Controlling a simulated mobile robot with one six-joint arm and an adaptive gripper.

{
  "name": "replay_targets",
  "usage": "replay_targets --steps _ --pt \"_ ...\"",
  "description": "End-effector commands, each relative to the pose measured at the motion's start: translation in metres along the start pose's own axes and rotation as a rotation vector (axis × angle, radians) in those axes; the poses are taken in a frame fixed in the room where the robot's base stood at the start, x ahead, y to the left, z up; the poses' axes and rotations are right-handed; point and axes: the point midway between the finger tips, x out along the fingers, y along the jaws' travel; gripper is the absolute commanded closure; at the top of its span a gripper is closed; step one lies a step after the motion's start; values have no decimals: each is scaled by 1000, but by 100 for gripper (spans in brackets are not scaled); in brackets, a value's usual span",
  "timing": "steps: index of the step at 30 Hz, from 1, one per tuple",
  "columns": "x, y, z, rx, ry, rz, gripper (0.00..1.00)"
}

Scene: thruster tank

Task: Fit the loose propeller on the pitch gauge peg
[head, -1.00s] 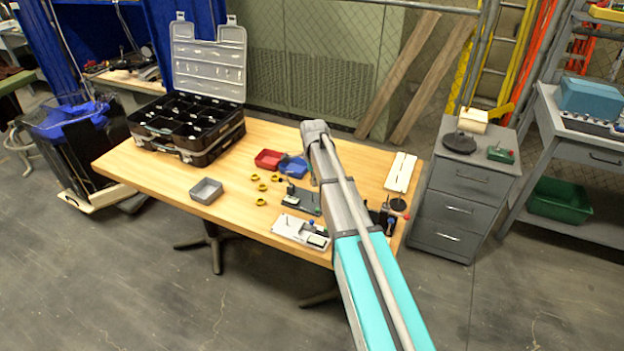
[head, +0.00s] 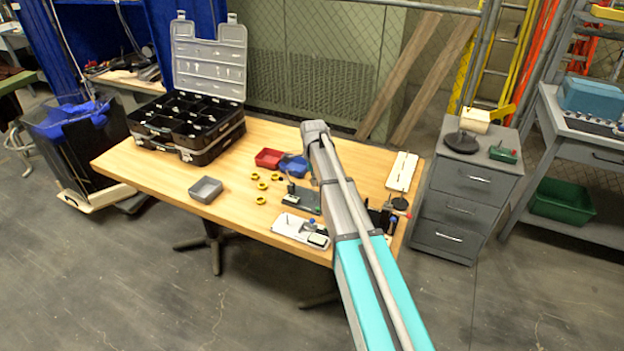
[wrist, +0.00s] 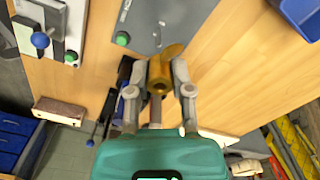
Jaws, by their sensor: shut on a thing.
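In the wrist view my gripper (wrist: 161,82) is shut on a yellow-orange propeller (wrist: 172,52), with its hub between the two fingertips. A grey plate (wrist: 190,14) lies beyond the propeller on the wooden table. A thin upright pin (wrist: 160,32) shows on this plate; it may be the gauge peg. The propeller appears just short of the pin and apart from it, though the height gap cannot be told. In the head view the grey plate (head: 303,201) is beside my arm, which hides my gripper and the held propeller.
Several yellow propellers (head: 262,186) lie left of the plate, near a grey bin (head: 205,189), a red bin (head: 269,158) and a blue bin (head: 294,167). A black organizer case (head: 190,130) fills the back left.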

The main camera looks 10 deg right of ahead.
Motion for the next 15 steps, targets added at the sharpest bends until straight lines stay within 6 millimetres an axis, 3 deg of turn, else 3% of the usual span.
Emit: replay_targets --steps 6,15 --pt "17 0 0 1 0 0 100" --pt "21 0 -1 1 0 0 100"
